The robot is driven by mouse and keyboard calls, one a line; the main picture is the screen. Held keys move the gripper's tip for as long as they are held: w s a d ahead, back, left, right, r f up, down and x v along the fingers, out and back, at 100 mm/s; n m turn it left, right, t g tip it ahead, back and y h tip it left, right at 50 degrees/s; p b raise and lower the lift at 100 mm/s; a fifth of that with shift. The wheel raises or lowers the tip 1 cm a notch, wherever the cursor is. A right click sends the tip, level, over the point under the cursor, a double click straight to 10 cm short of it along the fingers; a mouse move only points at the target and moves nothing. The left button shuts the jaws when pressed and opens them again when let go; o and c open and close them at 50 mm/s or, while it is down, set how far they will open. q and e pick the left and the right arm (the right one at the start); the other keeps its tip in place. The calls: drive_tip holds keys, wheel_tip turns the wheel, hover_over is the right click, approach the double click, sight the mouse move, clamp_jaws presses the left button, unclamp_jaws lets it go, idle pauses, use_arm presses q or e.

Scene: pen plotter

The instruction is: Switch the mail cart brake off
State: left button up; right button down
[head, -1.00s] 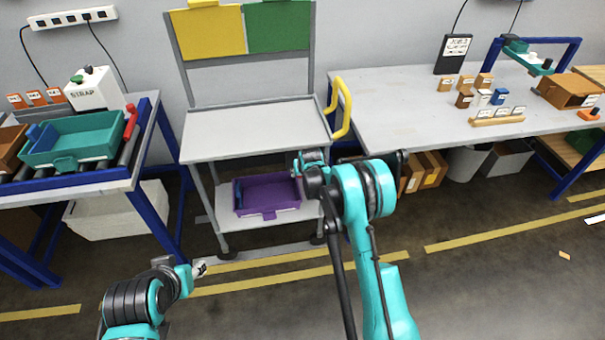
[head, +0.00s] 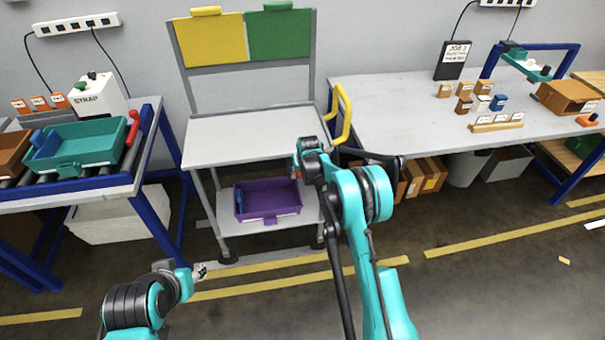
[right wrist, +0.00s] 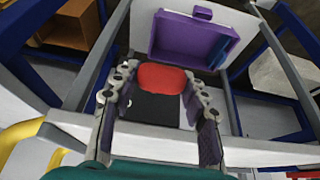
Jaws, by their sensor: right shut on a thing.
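The mail cart (head: 245,137) is a grey two-shelf cart in the middle of the head view, with a yellow handle (head: 345,115) on its right side. In the right wrist view my right gripper (right wrist: 158,90) has its two fingers on either side of a red brake piece (right wrist: 161,77) with a black part below it. It is shut on this red piece at the cart's frame. In the head view my right arm mostly hides that spot; a bit of red shows beside the wrist. My left gripper (head: 200,271) is low at the left, away from the cart; its fingers are too small to judge.
A purple tray (head: 267,220) lies on the cart's lower shelf. A bench with a teal tray (head: 75,165) stands at the left. A bench (head: 400,120) with small boxes stands at the right, close to the handle. The floor in front is clear.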

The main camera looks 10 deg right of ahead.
drive_tip(key=c, duration=0.8)
unclamp_jaws()
drive_tip(key=shift+w, duration=0.25)
drive_tip(key=shift+s, duration=0.1)
drive_tip(key=v, duration=1.2)
drive_tip(key=shift+r, duration=0.1)
drive_tip(key=s+r+t, duration=0.1)
drive_tip(key=s+r, duration=0.6)
drive_tip(key=s, duration=0.2)
drive_tip(key=s+r, duration=0.7)
drive_tip(key=s, duration=0.3)
drive_tip(key=shift+t, duration=0.6)
drive_tip(key=s+f, duration=0.1)
drive_tip(key=s, duration=0.6)
drive_tip(key=s+f, duration=0.1)
drive_tip(key=s, duration=0.6)
drive_tip(key=s+d+f, duration=0.1)
drive_tip(key=s, duration=0.6)
drive_tip(key=shift+f, duration=0.35)
